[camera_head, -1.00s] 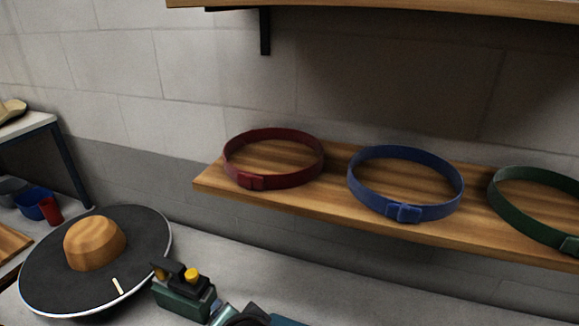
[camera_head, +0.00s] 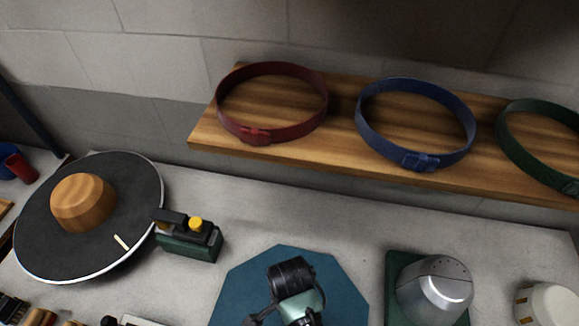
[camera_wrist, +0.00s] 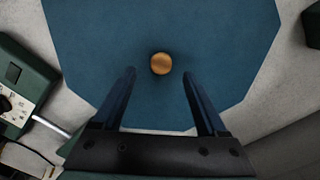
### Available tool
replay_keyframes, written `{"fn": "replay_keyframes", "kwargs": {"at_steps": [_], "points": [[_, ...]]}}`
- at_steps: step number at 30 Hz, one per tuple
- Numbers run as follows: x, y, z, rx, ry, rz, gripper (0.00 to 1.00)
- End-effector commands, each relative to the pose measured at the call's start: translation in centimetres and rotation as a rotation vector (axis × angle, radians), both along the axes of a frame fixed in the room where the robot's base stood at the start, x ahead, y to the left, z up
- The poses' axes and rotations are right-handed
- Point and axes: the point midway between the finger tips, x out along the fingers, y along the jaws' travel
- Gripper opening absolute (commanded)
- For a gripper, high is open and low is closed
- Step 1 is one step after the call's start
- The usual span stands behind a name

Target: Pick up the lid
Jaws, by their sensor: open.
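The lid appears to be a flat blue octagonal plate (camera_head: 235,290) on the counter, in the lower middle of the head view. In the wrist view the blue plate (camera_wrist: 95,40) fills most of the picture, with a round wooden knob (camera_wrist: 161,63) at its middle. My gripper (camera_wrist: 158,74) is open and empty above the plate. Its two dark blue fingers point toward the knob, which shows between and slightly beyond their tips. I cannot tell the height gap. In the head view my wrist covers the knob and the fingers.
A black wide disc with a wooden dome (camera_head: 83,202) and a small green device (camera_head: 190,241) stand at the left. A metal dome on a green base (camera_head: 434,287) and a white round object (camera_head: 546,305) are at the right. A wooden shelf (camera_head: 330,150) with several belts hangs behind.

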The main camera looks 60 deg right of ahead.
Motion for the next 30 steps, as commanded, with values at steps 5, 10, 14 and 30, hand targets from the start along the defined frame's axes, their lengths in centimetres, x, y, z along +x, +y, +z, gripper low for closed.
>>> {"fn": "replay_keyframes", "kwargs": {"at_steps": [5,10,14,30], "points": [[0.1,0.0,-1.9,0.002,0.002,0.001,0.75],[0.1,-0.1,-4.0,0.000,0.001,0.001,0.75],[0.1,-0.1,-4.6,-0.001,-0.001,0.002,0.75],[0.1,-0.1,-4.6,-0.002,-0.001,0.002,0.16]]}}
